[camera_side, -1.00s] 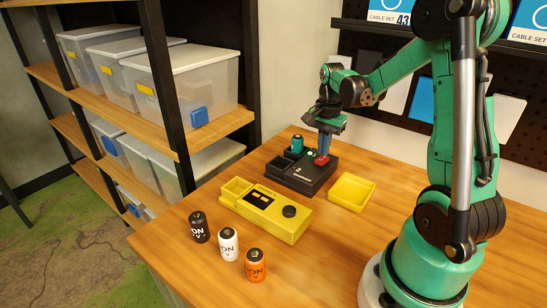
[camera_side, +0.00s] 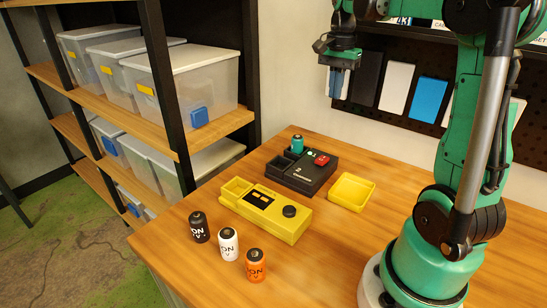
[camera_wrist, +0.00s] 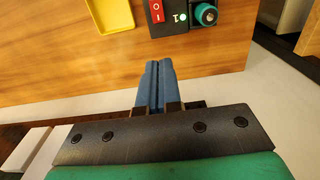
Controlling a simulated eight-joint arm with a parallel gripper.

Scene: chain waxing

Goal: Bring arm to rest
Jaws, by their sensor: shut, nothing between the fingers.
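My gripper (camera_side: 338,83) is shut and empty, raised high above the back of the table in front of the pegboard. In the wrist view its blue fingers (camera_wrist: 157,86) are pressed together with nothing between them. Below it on the table is the black charger (camera_side: 302,172) with a red switch (camera_side: 323,159) and a small green light. A teal battery (camera_side: 297,144) stands upright in a compartment at its back left. The wrist view shows the red switch (camera_wrist: 157,12), the lit green spot and the teal battery (camera_wrist: 204,14) near the top edge.
A yellow device (camera_side: 265,212) with a black knob sits in front of the charger, and a yellow tray (camera_side: 351,192) lies at its right. Black (camera_side: 199,227), white (camera_side: 228,244) and orange (camera_side: 255,265) batteries stand at the front left. A shelf with plastic bins (camera_side: 190,90) is at left.

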